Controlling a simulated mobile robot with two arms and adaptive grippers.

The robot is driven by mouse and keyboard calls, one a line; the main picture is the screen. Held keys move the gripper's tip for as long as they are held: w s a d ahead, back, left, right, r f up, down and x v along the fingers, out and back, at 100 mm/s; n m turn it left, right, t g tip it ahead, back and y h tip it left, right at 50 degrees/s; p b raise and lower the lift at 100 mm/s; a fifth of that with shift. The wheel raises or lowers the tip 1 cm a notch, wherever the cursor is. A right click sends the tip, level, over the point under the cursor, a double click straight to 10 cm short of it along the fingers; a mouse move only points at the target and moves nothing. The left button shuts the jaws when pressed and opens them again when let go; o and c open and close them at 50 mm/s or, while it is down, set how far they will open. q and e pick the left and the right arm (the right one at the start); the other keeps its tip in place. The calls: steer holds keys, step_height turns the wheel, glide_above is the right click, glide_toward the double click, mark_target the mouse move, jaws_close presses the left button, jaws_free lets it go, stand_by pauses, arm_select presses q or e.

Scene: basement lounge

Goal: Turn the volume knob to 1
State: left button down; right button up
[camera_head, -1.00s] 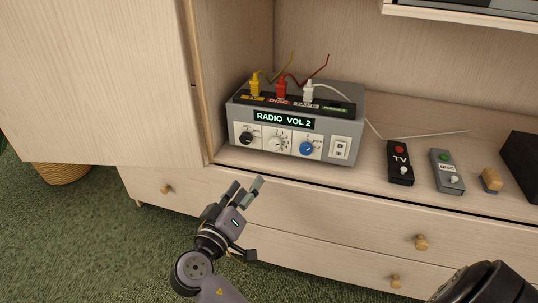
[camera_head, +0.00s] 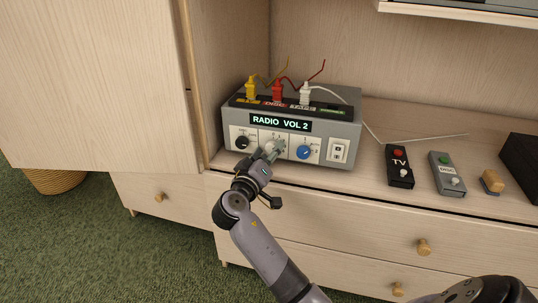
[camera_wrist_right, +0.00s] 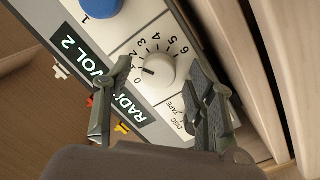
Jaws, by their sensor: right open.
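The grey radio (camera_head: 345,125) sits on the cabinet shelf, its display reading "RADIO VOL 2". Its white volume knob (camera_wrist_right: 160,70) has a printed number scale around it, and its dark pointer mark faces left in the right wrist view. In the head view, my gripper partly hides this middle knob. My right gripper (camera_head: 270,154) is open in front of it. In the right wrist view, the two fingers (camera_wrist_right: 160,82) stand apart on either side of the knob; I cannot tell whether they touch it. My left gripper is not in view.
A black knob (camera_head: 242,142) and a blue knob (camera_head: 304,152) flank the volume knob, with a white switch (camera_head: 339,151) farther right. Yellow, red and white plugs stand on top. The TV remote (camera_head: 399,168) and DISC remote (camera_head: 446,172) lie to the right. A cabinet door (camera_head: 95,85) is at left.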

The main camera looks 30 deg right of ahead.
steer(key=shift+w+d, duration=0.1)
steer(key=shift+d, duration=0.1)
steer(key=c, duration=1.1)
steer(key=shift+c, duration=0.2)
